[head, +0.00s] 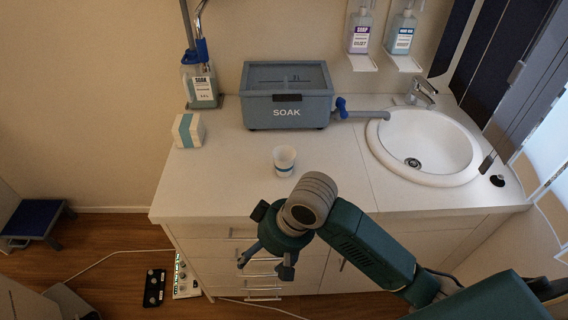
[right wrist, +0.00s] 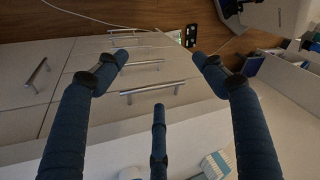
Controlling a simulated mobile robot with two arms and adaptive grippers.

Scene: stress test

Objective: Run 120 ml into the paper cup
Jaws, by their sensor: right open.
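A white edge low in the right wrist view may be the same cup (right wrist: 130,173). A SOAK bottle (head: 203,92) with a blue handle above it stands at the back left. My right gripper (head: 265,266) hangs in front of the counter's front edge, nearer to me than the cup. Its fingers are spread and empty in the right wrist view (right wrist: 158,72). My left gripper is in neither view.
A grey pipe with a blue valve (head: 341,106) runs from the tank to the white sink (head: 447,158), beside the faucet (head: 422,92). A white and teal box (head: 188,131) sits at the counter's left. Drawer handles (right wrist: 153,89) project below the counter (head: 230,190).

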